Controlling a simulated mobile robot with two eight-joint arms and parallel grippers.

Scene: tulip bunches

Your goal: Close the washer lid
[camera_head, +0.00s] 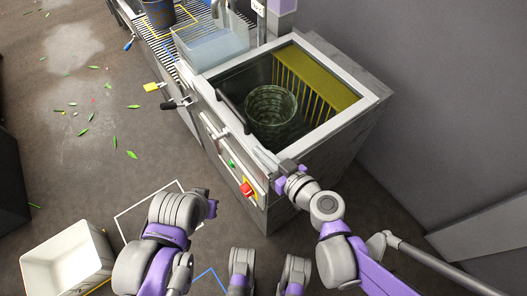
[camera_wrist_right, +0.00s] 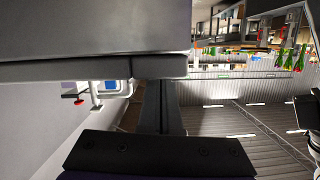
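The washer (camera_head: 338,143) is a grey box with a pale metal frame around its top opening. A round greenish basket (camera_head: 270,105) and a yellow slotted panel (camera_head: 308,82) show inside. A dark bar handle (camera_head: 232,112) lies along the opening's left side. I cannot tell whether a clear lid pane covers the opening or how it is tilted. My right gripper (camera_head: 278,177) is at the washer's near front corner, with its fingers close together; nothing shows between them. In the right wrist view its fingers (camera_wrist_right: 162,105) reach toward a grey slab (camera_wrist_right: 90,40). My left gripper (camera_head: 212,208) is left of the washer, its fingers unclear.
The washer front has a red knob (camera_head: 247,189) and a green button (camera_head: 231,163). A sink basin (camera_head: 210,48) and a slatted counter (camera_head: 160,45) adjoin it. A white bin (camera_head: 68,262) stands at lower left. Leaves lie on the floor. A wall is close on the right.

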